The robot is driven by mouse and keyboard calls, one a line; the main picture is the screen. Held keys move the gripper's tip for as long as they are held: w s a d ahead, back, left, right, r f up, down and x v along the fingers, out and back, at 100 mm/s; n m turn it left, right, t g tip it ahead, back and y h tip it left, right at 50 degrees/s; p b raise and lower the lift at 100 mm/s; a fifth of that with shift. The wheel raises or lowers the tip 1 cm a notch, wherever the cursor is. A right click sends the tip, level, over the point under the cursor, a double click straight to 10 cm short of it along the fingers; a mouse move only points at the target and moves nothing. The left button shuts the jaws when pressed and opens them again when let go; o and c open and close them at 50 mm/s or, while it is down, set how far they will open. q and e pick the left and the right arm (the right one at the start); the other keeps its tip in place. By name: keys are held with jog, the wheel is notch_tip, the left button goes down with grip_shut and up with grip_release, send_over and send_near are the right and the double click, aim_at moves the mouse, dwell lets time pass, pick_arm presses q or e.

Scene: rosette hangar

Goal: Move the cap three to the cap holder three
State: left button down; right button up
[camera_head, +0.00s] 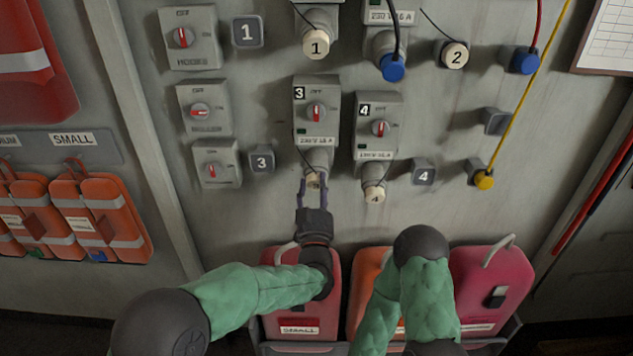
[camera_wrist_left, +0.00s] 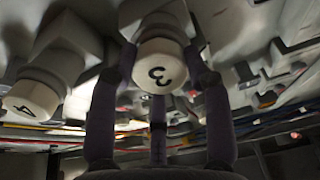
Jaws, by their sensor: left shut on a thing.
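Cap three (camera_head: 314,180) is a cream cap marked 3 at the bottom of the socket under switch box 3 (camera_head: 316,118). A thin black cord runs to it. My left gripper (camera_head: 313,188) reaches up from below and is shut on cap three. In the left wrist view, the fingers of my left gripper (camera_wrist_left: 158,78) stand on both sides of cap three (camera_wrist_left: 160,66). Cap holder three (camera_head: 261,160) is a dark grey square block marked 3 on the wall, to the left of cap three. My right gripper is out of view.
Cap four (camera_head: 374,194) hangs on its socket close to the right, with cap holder four (camera_head: 423,172) beyond it. A knob switch box (camera_head: 216,163) is left of holder three. Red and orange cases (camera_head: 303,322) stand below. Bare wall lies between cap three and holder three.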

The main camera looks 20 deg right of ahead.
pick_arm(q)
jog(key=shift+s+f, duration=0.1)
jog(key=shift+s, duration=0.1)
jog(key=shift+s+a+f+b, duration=0.1)
jog(key=shift+s+a+b, duration=0.05)
jog(key=shift+s+b, duration=0.2)
jog(key=shift+b+v, duration=0.8)
jog(key=shift+v, duration=1.6)
jog(key=shift+a, duration=0.1)
